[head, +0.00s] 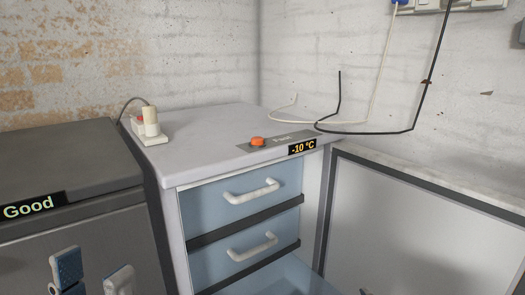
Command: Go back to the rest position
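My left gripper (95,276) is at the bottom left, in front of the dark grey cabinet. Its two blue-padded fingers stand apart with nothing seen between them, and its lower part is cut off by the frame edge. My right gripper is not clearly seen; only a tiny dark tip shows at the bottom edge right of centre, and I cannot tell what it is.
A white freezer (215,135) reading -10 °C has its door (420,225) swung open to the right. Two blue drawers (245,258) with white handles show inside; a lower one seems to stick out. The grey cabinet (75,165) reads "Good". Cables hang behind.

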